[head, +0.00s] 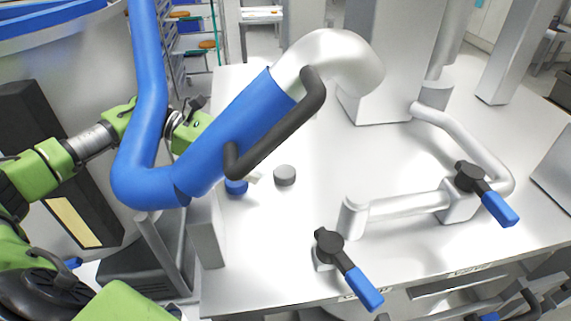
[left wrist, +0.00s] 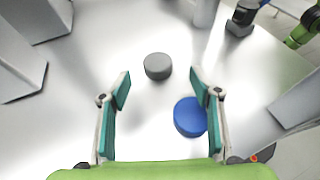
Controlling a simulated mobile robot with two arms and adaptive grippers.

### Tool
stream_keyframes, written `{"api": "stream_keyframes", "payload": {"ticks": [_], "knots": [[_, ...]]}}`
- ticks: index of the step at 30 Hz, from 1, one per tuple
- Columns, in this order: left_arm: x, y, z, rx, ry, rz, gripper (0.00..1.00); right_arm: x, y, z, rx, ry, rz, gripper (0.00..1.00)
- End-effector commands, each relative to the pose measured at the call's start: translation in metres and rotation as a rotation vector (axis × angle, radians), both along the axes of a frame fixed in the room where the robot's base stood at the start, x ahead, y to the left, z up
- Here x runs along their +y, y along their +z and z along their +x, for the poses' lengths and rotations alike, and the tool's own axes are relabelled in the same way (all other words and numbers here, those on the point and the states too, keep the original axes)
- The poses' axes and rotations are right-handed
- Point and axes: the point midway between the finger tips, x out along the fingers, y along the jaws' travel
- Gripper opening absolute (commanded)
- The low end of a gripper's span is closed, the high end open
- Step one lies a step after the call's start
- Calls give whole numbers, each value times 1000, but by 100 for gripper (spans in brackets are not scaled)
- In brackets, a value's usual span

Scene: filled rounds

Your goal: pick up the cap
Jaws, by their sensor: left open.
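Two short round pieces stand on the white worktop (head: 300,235), and I cannot tell for sure which is the cap. A grey one (head: 285,175) stands in the open; the left wrist view shows it (left wrist: 157,66) just ahead of and between the fingertips. A blue one (head: 236,187) is partly covered by the big pipe in the head view; it also shows in the left wrist view (left wrist: 190,117), near the right finger. My left gripper (left wrist: 160,86) is open and empty above the worktop. In the head view it is mostly hidden behind the pipe. My right gripper is not in view.
A thick blue and silver pipe (head: 225,145) with a black handle (head: 275,130) arches over the left worktop. Silver piping (head: 405,205) with two blue-tipped levers (head: 363,286) (head: 500,208) takes up the right. Grey posts stand at the back. The worktop's middle is clear.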

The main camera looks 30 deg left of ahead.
Motion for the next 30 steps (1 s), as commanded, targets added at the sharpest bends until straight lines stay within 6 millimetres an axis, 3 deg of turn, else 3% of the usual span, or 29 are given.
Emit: {"api": "stream_keyframes", "payload": {"ticks": [7, 15, 23, 27, 30], "knots": [[-24, -2, 9, 1, 0, -7, 58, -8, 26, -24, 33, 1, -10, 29], [-49, -17, 19, 0, 4, -4, 58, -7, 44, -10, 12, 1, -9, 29], [-50, -20, 19, 0, 5, -3, 58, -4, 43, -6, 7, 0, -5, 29], [-50, -20, 19, 0, 5, -3, 24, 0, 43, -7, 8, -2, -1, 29], [-50, -20, 19, 0, 5, -3, 24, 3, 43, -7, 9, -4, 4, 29]]}}
